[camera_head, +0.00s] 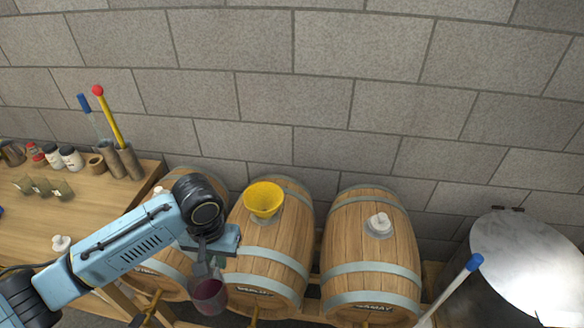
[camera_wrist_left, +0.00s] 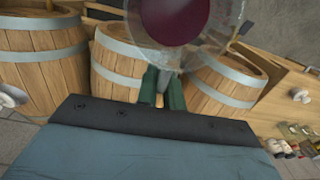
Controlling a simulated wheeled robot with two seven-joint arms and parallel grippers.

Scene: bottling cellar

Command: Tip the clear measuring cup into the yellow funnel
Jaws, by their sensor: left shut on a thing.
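The yellow funnel (camera_head: 264,199) sits on top of the middle barrel (camera_head: 268,247). My left gripper (camera_head: 207,270) is in front of the barrels, lower and to the left of the funnel. It is shut on the clear measuring cup (camera_head: 209,297), which holds dark red liquid and hangs apart from the funnel. In the left wrist view the cup (camera_wrist_left: 183,22) is at the top, beyond the fingertips (camera_wrist_left: 163,88), with the red liquid showing through it. The funnel is not clearly visible in the wrist view. My right gripper does not show.
The right barrel (camera_head: 371,262) has a white bung (camera_head: 379,223) on top. A wooden table (camera_head: 92,205) at left carries jars, small cups and tubes holding tall rods. A round metal vessel (camera_head: 535,265) stands at right, with a blue-ended rod (camera_head: 450,290) before it.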

